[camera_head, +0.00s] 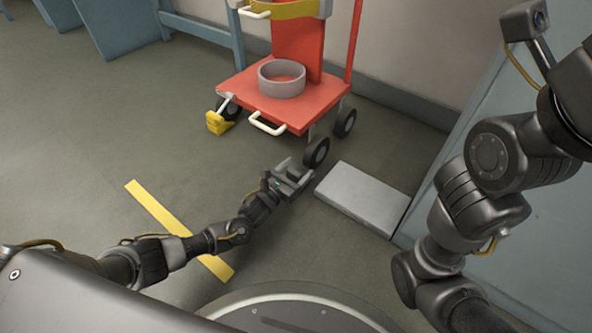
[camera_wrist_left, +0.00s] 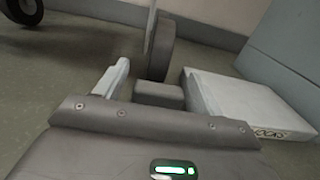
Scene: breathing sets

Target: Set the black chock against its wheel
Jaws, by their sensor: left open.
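The black chock (camera_wrist_left: 158,95) lies on the floor between the two fingers of my left gripper (camera_wrist_left: 162,88) in the left wrist view. The fingers are open, with a gap visible on the chock's left side. The dark wheel (camera_wrist_left: 160,48) of the red cart (camera_head: 278,98) stands directly behind the chock; whether they touch is hard to tell. In the head view my left gripper (camera_head: 293,174) is low at the floor, just in front of the cart's near right wheel (camera_head: 316,152). It largely hides the chock there. My right gripper is out of view.
A pale grey slab (camera_head: 362,198) lies on the floor right of the wheel and gripper. A yellow chock (camera_head: 219,122) sits by the cart's left wheel. A grey ring (camera_head: 282,78) is on the cart. A yellow strip (camera_head: 172,222) marks the floor; floor to the left is open.

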